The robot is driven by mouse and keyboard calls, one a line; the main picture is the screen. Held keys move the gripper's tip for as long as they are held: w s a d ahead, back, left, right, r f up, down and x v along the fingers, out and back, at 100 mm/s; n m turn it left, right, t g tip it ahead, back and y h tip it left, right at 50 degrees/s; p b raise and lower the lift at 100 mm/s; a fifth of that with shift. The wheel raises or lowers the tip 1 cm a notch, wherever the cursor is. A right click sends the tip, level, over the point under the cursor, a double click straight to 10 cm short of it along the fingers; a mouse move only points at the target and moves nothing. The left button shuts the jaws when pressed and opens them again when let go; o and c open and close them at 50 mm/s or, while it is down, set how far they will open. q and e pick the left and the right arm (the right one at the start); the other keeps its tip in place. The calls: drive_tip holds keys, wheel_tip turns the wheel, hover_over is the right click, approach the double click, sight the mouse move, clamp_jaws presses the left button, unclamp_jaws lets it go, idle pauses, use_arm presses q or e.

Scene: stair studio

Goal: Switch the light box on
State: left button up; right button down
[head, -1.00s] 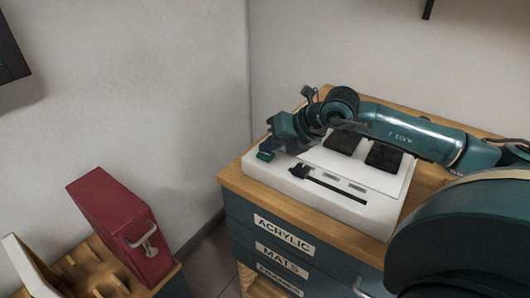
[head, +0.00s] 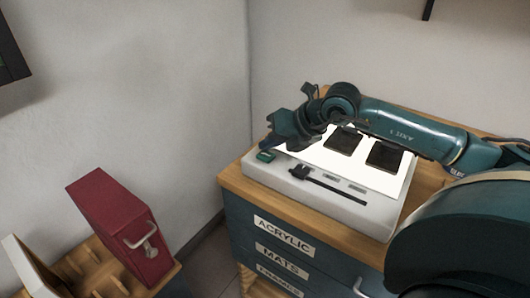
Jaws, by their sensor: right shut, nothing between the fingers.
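The light box (head: 387,215) is a white slab on top of a drawer cabinet, and its upper panel (head: 376,179) now glows bright white. A small green switch (head: 266,156) sits at its front left corner. A black slider (head: 300,171) with a dark slot lies along its front edge. Two dark square pieces (head: 384,156) rest on the panel. My right gripper (head: 277,143) is shut and empty, just above and behind the green switch; I cannot tell whether it touches the box. My left gripper is not in view.
The cabinet (head: 245,214) has labelled drawers and a wooden top with narrow bare margins. A red box with a metal handle (head: 115,225) stands on a wooden rack at lower left. Walls close in behind the cabinet.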

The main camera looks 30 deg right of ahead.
sight(270, 157)
wheel_tip(270, 157, up, 6)
drive_tip(key=p, duration=0.3)
idle(0.3)
idle(0.4)
